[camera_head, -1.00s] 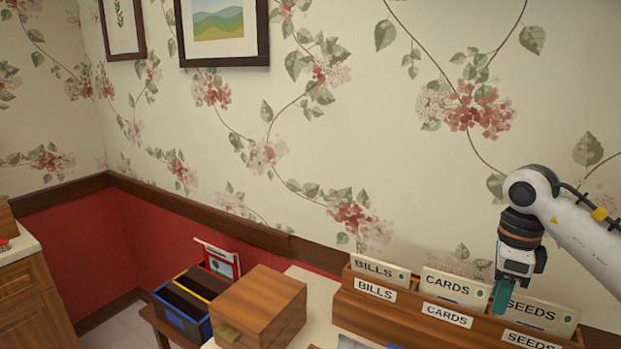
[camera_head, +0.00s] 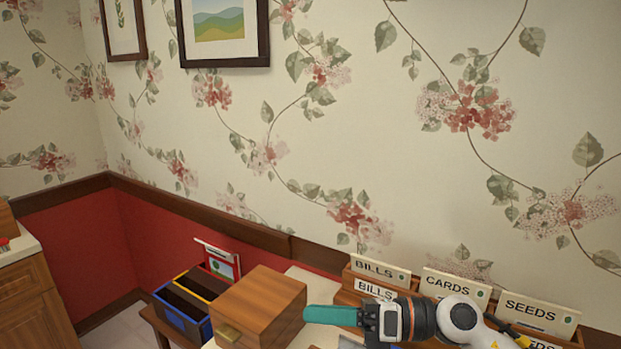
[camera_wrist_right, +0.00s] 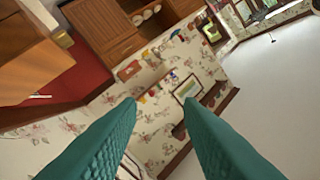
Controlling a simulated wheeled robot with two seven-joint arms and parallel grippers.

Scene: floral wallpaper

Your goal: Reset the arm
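My right arm comes in from the lower right in the head view. Its gripper (camera_head: 312,315) points left, with its teal fingers level and seen side-on, in front of the labelled wooden sorter and close to the right side of the wooden box (camera_head: 262,306) in the picture. The right wrist view shows both teal fingers (camera_wrist_right: 157,101) apart with nothing between them. The gripper is open and empty. My left gripper is not in view.
The wooden sorter (camera_head: 349,283) holds cards marked BILLS, CARDS and SEEDS; my arm hides part of its front. A blue-edged, divided box (camera_head: 184,325) stands left of the wooden box. A wooden cabinet (camera_head: 35,300) is at the far left.

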